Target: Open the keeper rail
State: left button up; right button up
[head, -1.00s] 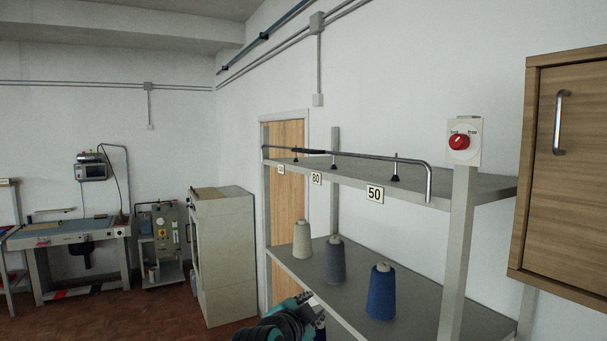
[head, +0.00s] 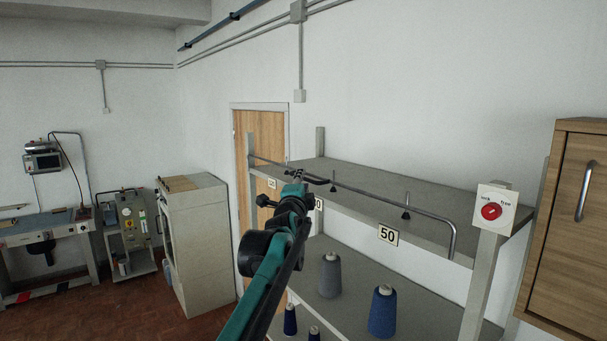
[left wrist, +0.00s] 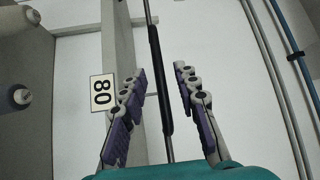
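The keeper rail (head: 395,203) is a thin grey metal bar along the front of the upper shelf, bent down at its near right end. It has a dark sleeve, which shows in the left wrist view (left wrist: 161,80). My left gripper (head: 300,176) is up at the rail, near the sleeve. In the left wrist view its two purple-padded fingers (left wrist: 161,74) are open, one on each side of the sleeve, with gaps visible on both sides. A red knob (head: 491,212) on a white plate sits on the right shelf post. My right gripper is not in view.
The upper shelf (head: 420,185) holds small dark pegs and number tags, including "50" (head: 388,234). Grey (head: 330,275) and blue (head: 382,312) thread cones stand on the lower shelf. A wooden cabinet (head: 570,230) hangs at the right.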

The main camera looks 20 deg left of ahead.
pick_arm(q)
jog(key=w, duration=0.1)
jog(key=w+a, duration=0.1)
jog(key=shift+w+r+p, duration=0.15)
jog(key=shift+w+p, duration=0.15)
jog(key=shift+s+d, duration=0.1)
jog(key=shift+d, duration=0.15)
jog(key=shift+a, duration=0.1)
grip_shut()
